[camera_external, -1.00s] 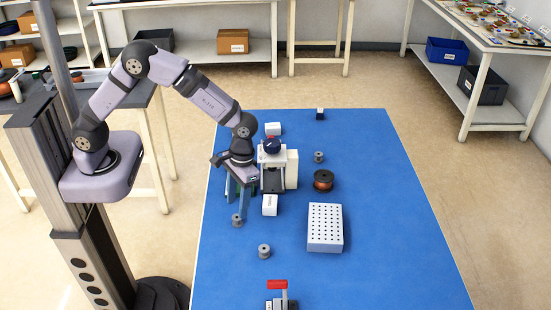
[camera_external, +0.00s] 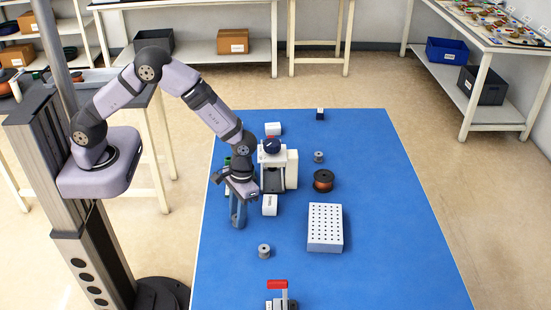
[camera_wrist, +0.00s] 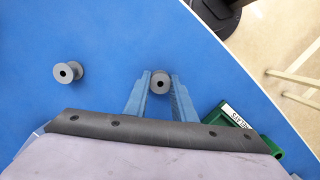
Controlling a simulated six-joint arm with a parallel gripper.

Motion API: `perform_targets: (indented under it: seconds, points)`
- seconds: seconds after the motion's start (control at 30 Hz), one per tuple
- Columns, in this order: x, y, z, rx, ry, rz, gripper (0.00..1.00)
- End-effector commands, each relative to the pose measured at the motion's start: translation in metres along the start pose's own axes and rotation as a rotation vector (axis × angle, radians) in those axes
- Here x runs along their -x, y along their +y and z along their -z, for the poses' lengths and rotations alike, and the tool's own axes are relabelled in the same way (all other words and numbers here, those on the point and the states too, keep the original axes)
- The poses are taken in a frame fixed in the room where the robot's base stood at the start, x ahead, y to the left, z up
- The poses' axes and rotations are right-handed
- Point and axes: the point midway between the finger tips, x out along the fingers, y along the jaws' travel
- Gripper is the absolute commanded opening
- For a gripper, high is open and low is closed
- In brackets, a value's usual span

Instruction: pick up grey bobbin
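A grey bobbin (camera_wrist: 160,82) stands between the tips of my gripper's two blue-grey fingers in the wrist view. My gripper (camera_wrist: 161,90) is open, with one finger close on each side of the bobbin; I cannot tell whether either touches it. In the external view my gripper (camera_external: 238,221) points down at the left part of the blue table, and its fingers hide this bobbin. A second grey bobbin (camera_external: 264,251) stands nearer the front and also shows at the left of the wrist view (camera_wrist: 67,72).
A white device with a dark knob (camera_external: 272,147) and a white box (camera_external: 270,205) stand just right of my gripper. A copper-coloured spool (camera_external: 323,180), a white perforated block (camera_external: 325,228) and a red-handled clamp (camera_external: 278,286) stand elsewhere. A green holder (camera_wrist: 235,122) lies close to the right finger.

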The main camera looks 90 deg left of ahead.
Motion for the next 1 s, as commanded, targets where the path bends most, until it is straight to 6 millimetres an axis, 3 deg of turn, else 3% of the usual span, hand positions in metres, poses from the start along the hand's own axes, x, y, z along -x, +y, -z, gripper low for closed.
perform_targets:
  seconds: [0.07,0.57,1.0]
  points:
    - [0.000,0.000,0.000,0.000,0.000,0.000,0.03]
    - [0.008,0.001,0.000,0.000,0.002,-0.002,0.02]
    - [0.074,0.001,-0.010,-0.001,0.004,-0.002,0.02]
